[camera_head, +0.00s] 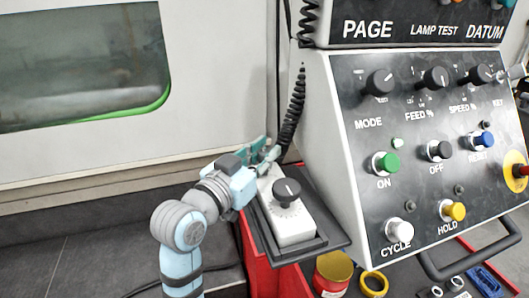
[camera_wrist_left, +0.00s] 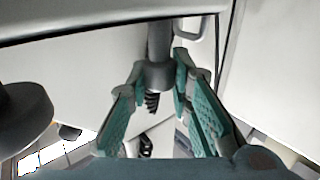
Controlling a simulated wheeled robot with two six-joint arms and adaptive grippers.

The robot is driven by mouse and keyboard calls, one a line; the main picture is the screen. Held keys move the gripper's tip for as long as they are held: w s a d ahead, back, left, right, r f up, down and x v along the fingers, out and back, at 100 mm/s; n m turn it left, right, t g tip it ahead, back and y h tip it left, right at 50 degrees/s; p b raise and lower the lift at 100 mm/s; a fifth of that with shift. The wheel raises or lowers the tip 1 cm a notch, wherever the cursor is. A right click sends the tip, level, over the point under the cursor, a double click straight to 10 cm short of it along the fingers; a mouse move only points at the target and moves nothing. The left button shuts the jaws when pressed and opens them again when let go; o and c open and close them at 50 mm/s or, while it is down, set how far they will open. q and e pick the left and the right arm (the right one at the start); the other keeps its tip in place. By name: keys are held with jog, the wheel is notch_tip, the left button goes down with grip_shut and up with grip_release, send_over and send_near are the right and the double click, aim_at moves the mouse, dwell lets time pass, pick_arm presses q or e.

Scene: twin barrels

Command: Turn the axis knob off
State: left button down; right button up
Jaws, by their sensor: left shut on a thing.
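The small white control box (camera_head: 292,226) carries a black knob (camera_head: 287,190) with dial marks around it. My left gripper (camera_head: 268,150) is at the far end of this box, beyond that knob, and hides what is there. In the left wrist view my left gripper's green fingers (camera_wrist_left: 157,78) are closed around a grey, round, knob-like piece (camera_wrist_left: 158,72). I cannot read a label, so I cannot tell surely that it is the axis knob. A dark knob (camera_wrist_left: 22,112) stands apart at the left of that view. My right gripper is not in view.
A large control panel (camera_head: 420,120) with knobs and coloured buttons rises at the right. A coiled black cable (camera_head: 293,108) hangs beside it, just behind my left gripper. A red cart (camera_head: 258,262) stands under the box. A yellow-lidded can (camera_head: 334,268) is below right.

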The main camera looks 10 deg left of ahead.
aim_at(263, 151)
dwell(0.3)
pick_arm(q)
jog(key=c, duration=1.4)
grip_release()
jog(key=shift+c, duration=0.2)
notch_tip(263, 151, up, 10)
jog(key=shift+f, duration=0.1)
